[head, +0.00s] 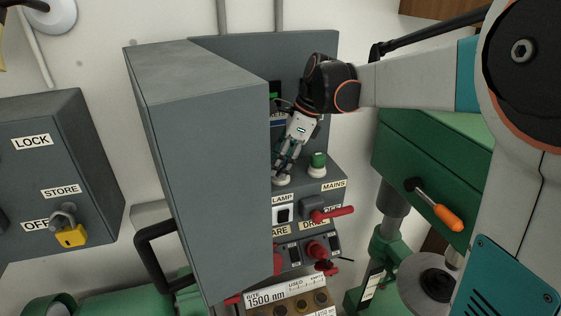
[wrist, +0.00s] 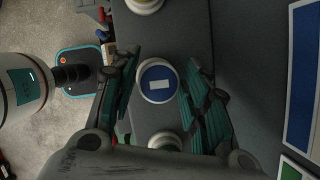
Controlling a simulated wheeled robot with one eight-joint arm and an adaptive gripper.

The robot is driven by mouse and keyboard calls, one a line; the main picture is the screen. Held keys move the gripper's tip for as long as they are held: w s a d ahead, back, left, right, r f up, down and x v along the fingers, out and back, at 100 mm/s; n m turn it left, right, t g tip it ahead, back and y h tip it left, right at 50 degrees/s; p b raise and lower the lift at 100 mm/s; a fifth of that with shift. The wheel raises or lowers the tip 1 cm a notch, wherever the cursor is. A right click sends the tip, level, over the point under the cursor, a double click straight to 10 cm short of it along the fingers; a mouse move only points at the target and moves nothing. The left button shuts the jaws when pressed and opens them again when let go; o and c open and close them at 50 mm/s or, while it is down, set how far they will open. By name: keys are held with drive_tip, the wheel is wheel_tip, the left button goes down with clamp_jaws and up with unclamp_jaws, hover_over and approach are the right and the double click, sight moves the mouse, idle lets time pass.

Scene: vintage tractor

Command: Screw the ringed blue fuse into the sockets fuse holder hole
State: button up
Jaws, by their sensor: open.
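My gripper (head: 285,168) reaches down to the sloped top of the grey control panel, behind the tall grey box. In the wrist view its two green-padded fingers (wrist: 162,75) are open on either side of a round blue cap (wrist: 157,84) with a pale rectangle and white rim, which looks like the blue fuse. Clear gaps show between the cap and both fingers. In the head view a white round base (head: 281,181) shows below the fingertips; the blue cap is hidden there. I cannot tell how deep the fuse sits in a hole.
A green-capped fuse (head: 318,160) stands in a white base just right of my gripper. White round fittings show above (wrist: 146,4) and below (wrist: 165,140) the cap. The tall grey box (head: 205,170) stands close on the left. Red levers (head: 332,213) stick out below.

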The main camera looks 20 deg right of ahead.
drive_tip(key=c, duration=0.6)
drive_tip(key=shift+o, duration=0.2)
drive_tip(key=shift+m, duration=0.7)
drive_tip(key=shift+t, duration=0.3)
drive_tip(key=shift+m+t+h, duration=0.3)
drive_tip(key=shift+m, duration=0.6)
drive_tip(key=shift+m+h, duration=0.3)
drive_tip(key=shift+m, duration=0.6)
drive_tip(key=shift+s, duration=0.1)
